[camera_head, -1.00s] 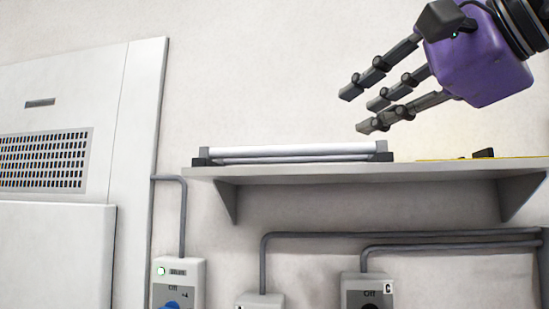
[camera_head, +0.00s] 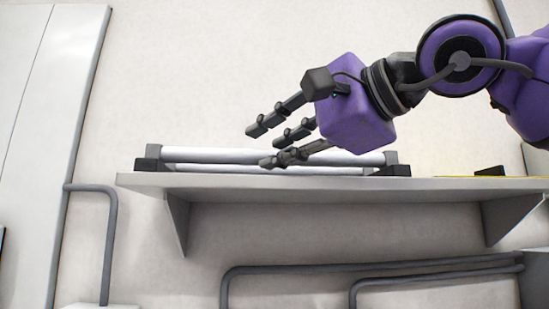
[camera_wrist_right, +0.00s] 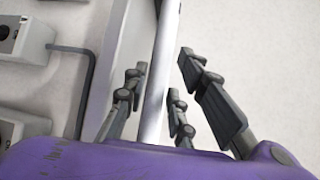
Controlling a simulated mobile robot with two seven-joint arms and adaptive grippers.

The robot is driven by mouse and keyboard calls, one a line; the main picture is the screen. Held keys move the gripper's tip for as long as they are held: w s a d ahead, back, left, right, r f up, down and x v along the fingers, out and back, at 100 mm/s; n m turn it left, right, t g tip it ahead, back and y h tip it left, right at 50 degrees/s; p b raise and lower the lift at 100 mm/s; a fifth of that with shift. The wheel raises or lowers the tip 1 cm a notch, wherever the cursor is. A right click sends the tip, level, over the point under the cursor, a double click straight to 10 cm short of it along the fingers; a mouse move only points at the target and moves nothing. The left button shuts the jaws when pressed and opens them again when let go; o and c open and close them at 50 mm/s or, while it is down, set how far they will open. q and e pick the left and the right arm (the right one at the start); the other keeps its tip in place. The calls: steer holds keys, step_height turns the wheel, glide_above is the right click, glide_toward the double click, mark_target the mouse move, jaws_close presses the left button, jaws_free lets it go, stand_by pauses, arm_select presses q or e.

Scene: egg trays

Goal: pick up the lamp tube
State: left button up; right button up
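A white lamp tube (camera_head: 215,155) lies lengthwise on the wall shelf, held up at its ends by dark end blocks. A second pale tube or bar (camera_head: 215,168) lies just below and in front of it. My right gripper (camera_head: 268,145), purple with three dark fingers, is open at the tube's middle, its fingertips pointing left in the head view. In the right wrist view the tube (camera_wrist_right: 158,80) runs between the spread fingers (camera_wrist_right: 165,85), with gaps beside it. Whether any finger touches it I cannot tell. My left gripper is not in view.
The grey shelf (camera_head: 330,186) stands on two brackets. A yellow item and a small black object (camera_head: 490,171) lie at its right end. Grey pipes (camera_head: 370,270) run along the wall below. A white cabinet (camera_head: 50,130) stands at the left. The wall above the shelf is clear.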

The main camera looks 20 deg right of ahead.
mark_target(260, 152)
steer(key=x, duration=0.5)
steer(key=shift+a, duration=0.2)
steer(key=c, duration=0.5)
